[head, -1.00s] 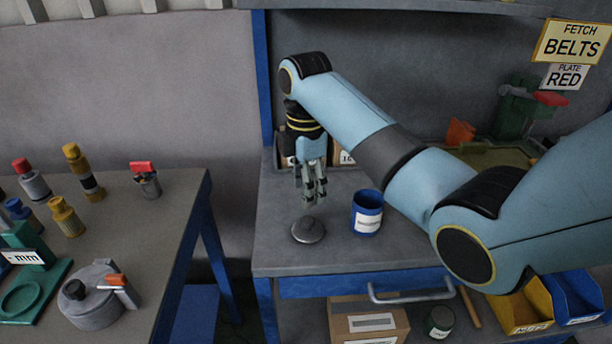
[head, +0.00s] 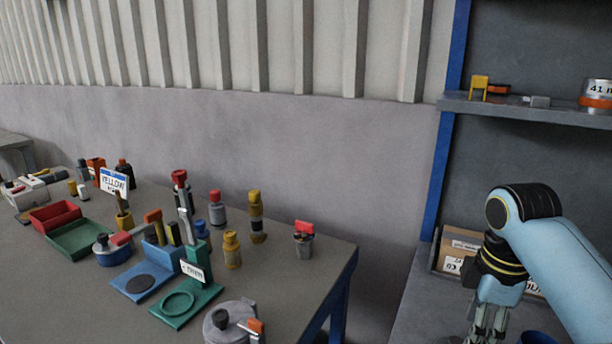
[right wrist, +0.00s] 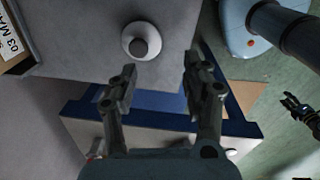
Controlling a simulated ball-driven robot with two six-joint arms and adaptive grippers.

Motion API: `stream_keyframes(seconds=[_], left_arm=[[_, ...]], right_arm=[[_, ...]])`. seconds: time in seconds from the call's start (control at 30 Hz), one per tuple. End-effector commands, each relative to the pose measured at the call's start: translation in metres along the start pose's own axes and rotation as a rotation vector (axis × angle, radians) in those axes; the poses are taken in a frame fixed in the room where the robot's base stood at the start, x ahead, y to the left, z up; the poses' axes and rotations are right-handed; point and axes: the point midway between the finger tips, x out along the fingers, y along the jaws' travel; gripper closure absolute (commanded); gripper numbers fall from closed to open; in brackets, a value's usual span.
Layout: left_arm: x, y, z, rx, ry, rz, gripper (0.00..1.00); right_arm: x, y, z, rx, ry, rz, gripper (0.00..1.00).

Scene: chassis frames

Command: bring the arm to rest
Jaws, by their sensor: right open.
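My right arm (head: 567,262) comes in from the right in the head view, bent at the elbow with the forearm pointing down. My right gripper (head: 487,328) hangs over the grey workbench (head: 418,312), its tips near the picture's bottom edge. In the right wrist view the right gripper (right wrist: 160,72) is open, its two fingers wide apart with nothing between them. My left arm is outside the head view. A dark gripper, apparently my left one (right wrist: 300,108), shows small over the green floor in the right wrist view; its jaw state is unclear.
A blue cup (head: 537,338) is cut off beside the gripper. A cardboard box (head: 457,252) and a shelf (head: 550,110) stand behind. The left table (head: 318,258) holds several bottles and fixtures.

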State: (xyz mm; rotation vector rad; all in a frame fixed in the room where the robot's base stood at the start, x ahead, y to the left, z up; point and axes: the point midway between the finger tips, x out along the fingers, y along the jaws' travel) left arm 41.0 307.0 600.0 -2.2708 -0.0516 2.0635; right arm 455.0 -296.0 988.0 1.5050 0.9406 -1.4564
Motion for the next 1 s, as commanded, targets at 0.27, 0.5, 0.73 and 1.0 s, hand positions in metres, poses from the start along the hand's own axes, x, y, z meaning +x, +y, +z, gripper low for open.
stream_keyframes(seconds=[0.27, 0.5, 0.73, 1.0], left_arm=[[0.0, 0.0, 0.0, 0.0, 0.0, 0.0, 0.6], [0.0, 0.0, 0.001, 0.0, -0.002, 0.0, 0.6], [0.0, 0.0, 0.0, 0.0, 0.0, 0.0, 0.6], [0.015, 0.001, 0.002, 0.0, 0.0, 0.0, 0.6]], right_arm=[[0.006, -0.115, 0.034, 0.549, 0.052, 0.129, 0.51], [-0.017, -0.168, 0.049, 0.835, 0.119, 0.178, 0.51], [-0.043, -0.203, 0.059, 1.041, 0.182, 0.202, 0.51], [0.01, -0.202, 0.061, 1.098, 0.18, 0.194, 0.51]])
